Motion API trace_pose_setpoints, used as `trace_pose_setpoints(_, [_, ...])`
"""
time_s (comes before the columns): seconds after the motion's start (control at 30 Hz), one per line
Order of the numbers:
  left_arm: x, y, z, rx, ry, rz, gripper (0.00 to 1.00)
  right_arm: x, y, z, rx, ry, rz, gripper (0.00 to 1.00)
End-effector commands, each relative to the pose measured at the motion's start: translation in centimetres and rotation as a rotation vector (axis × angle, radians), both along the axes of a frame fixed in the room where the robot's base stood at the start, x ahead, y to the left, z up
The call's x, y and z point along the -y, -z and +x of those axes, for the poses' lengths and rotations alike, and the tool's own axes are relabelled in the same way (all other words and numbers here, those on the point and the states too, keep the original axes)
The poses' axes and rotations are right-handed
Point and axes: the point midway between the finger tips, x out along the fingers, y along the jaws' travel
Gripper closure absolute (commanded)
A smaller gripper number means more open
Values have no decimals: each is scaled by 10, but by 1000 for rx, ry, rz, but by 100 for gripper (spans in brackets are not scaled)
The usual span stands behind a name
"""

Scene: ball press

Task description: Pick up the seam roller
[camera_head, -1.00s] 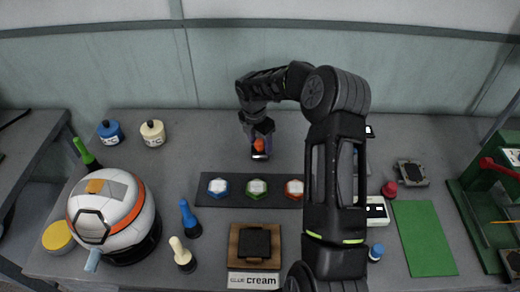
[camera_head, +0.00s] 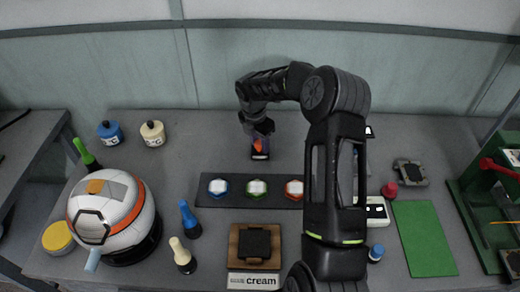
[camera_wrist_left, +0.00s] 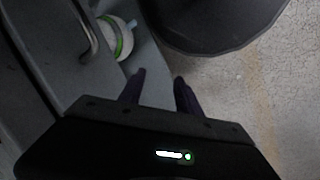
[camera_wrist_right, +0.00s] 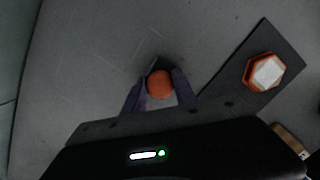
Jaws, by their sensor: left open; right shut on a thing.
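The seam roller appears as an orange round knob over a dark base (camera_head: 259,154) on the table behind the dark strip. Its knob also shows in the right wrist view (camera_wrist_right: 160,85). My right gripper (camera_head: 260,138) comes down from above and is shut on the knob, with one purple finger on each side. The base looks to be at the table surface; I cannot tell whether it is touching. My left gripper (camera_wrist_left: 160,85) is open and empty, off to the side of the table, and is out of the head view.
A dark strip (camera_head: 240,203) with blue, green and orange hexagonal pieces lies just in front. A white and orange ball (camera_head: 135,205) stands at left. Blue-handled (camera_head: 187,215) and cream-handled (camera_head: 178,247) tools stand beside it. My right arm hides part of the table.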

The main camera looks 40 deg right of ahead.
Motion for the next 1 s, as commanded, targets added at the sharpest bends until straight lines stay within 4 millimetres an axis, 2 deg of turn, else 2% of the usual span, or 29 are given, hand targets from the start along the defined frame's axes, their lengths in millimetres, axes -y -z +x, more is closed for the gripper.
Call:
trace_pose_setpoints(0.27, [0, 2, 0, 0, 0, 0, 60, 0, -7, 1, 3, 0, -2, 100])
trace_pose_setpoints(0.37, [0, 5, 0, 1, 1, -1, 60, 1, -19, 1, 4, 1, -1, 100])
trace_pose_setpoints(0.73, [1, 16, 2, 7, 2, -4, 60, 0, -86, 1, 3, 1, -2, 100])
trace_pose_setpoints(0.83, [1, 17, 2, 7, 2, -5, 60, 0, -97, 0, 2, -1, -1, 100])
trace_pose_setpoints(1.0, [1, 16, 2, 7, 2, -5, 60, 0, -101, 0, 0, -1, 0, 100])
